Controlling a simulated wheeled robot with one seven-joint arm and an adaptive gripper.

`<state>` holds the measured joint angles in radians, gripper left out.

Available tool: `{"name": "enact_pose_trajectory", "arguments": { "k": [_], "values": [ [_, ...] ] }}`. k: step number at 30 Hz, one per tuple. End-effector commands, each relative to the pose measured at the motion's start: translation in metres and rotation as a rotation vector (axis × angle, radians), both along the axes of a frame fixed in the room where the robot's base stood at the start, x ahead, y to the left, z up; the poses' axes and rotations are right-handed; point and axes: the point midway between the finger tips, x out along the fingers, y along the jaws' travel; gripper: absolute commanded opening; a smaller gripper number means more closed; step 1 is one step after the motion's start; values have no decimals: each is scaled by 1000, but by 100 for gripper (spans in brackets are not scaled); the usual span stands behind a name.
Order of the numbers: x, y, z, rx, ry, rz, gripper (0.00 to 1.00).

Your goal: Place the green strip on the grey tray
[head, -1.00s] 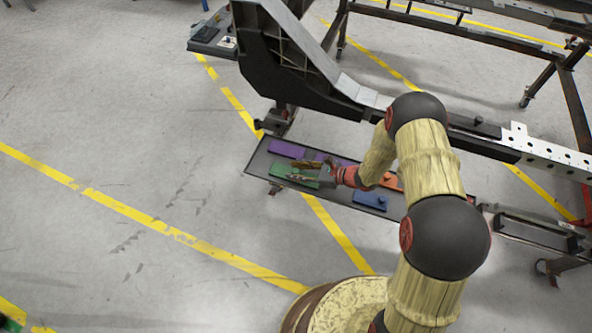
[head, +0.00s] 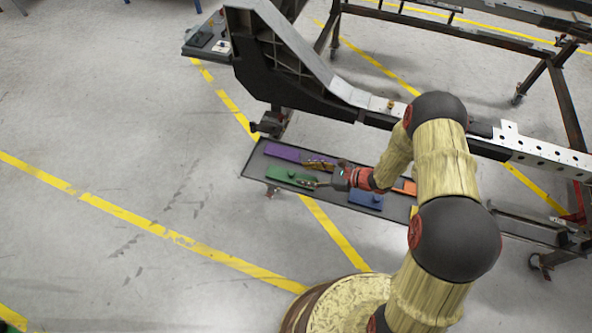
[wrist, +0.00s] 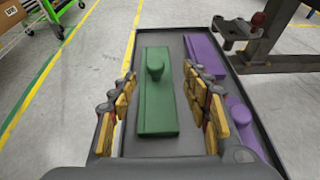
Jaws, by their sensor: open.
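The green strip (head: 284,175) is a flat bar with a raised knob, lying near the left end of a long dark grey tray (head: 252,166). In the wrist view the green strip (wrist: 157,108) lies lengthwise ahead of me. My gripper (head: 308,172) is open and empty, over the tray at the green strip's right end. In the wrist view the jaws of my gripper (wrist: 159,73) stand apart on both sides of the strip, with the knob seen between them. I cannot tell the height of the fingers above the strip.
A purple strip (head: 283,152) lies alongside, behind the green one. A blue strip (head: 366,199) and an orange piece (head: 407,187) lie farther right on the tray. A black chassis frame (head: 270,80) rises behind. A second dark platform (head: 207,40) with small items stands at the back left.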

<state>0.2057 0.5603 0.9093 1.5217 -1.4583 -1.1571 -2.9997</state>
Motion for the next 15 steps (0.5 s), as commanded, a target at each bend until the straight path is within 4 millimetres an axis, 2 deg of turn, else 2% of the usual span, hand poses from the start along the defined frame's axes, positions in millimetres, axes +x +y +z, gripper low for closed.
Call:
{"name": "enact_pose_trajectory", "arguments": {
  "k": [1,6,15],
  "values": [
    [-2,-10,7,0,-1,-4,48],
    [-12,-34,17,1,-1,-3,48],
    [-20,-49,22,0,0,0,48]
  ]
}}
